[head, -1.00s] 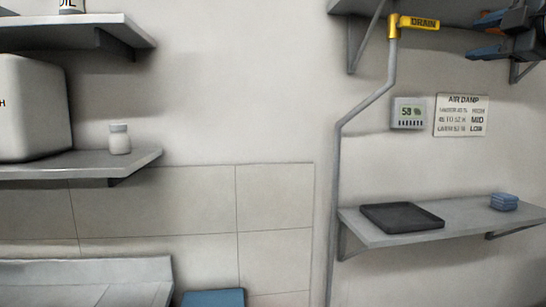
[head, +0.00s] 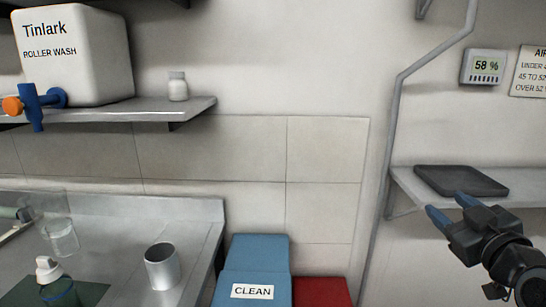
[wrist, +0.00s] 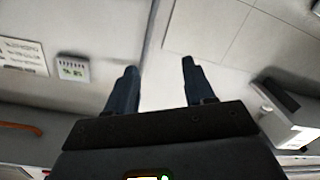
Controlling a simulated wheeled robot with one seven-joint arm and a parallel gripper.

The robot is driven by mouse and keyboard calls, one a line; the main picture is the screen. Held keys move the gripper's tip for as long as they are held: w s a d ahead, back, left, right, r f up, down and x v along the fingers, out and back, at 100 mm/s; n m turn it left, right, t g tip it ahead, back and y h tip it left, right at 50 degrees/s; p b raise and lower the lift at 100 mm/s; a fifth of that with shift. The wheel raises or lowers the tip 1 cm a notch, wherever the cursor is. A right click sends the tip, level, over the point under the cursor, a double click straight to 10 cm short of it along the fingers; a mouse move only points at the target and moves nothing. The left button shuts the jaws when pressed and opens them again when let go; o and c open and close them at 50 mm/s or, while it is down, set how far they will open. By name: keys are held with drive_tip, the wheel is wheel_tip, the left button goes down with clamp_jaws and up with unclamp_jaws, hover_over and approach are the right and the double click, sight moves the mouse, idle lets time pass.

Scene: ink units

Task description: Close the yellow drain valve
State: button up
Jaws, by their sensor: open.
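The yellow drain valve is not in either current view; the head view cuts off above it. The grey pipe (head: 401,105) that carries it runs down the wall, bending left, and is partly visible in the wrist view (wrist: 150,38). My gripper (head: 447,206) is at the lower right of the head view, in front of the right shelf. In the wrist view my gripper (wrist: 158,80) shows two blue fingers apart with nothing between them.
The right shelf (head: 400,190) holds a dark tray (head: 460,181). A humidity display (head: 484,67) reads 58 %. At left are a Tinlark tank (head: 95,60) and a steel counter (head: 110,245) with a metal cup (head: 161,267). Blue CLEAN (head: 258,258) and red (head: 325,292) items stand below.

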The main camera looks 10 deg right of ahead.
drive_tip(key=s+a+f+m+g+y, duration=0.1)
drive_tip(key=s+a+f+m, duration=0.2)
drive_tip(key=s+a+f, duration=1.2)
drive_tip(key=s+a+y, duration=0.1)
drive_tip(key=s+a, duration=0.2)
drive_tip(key=s, duration=0.8)
drive_tip(key=s+a+r+g+y, duration=0.1)
drive_tip(key=s+a+y, duration=0.1)
drive_tip(key=s, duration=0.9)
drive_tip(key=shift+s+a+n, duration=0.25)
drive_tip(key=shift+a+n, duration=0.05)
drive_tip(key=shift+a, duration=0.4)
drive_tip(key=shift+c, duration=0.2)
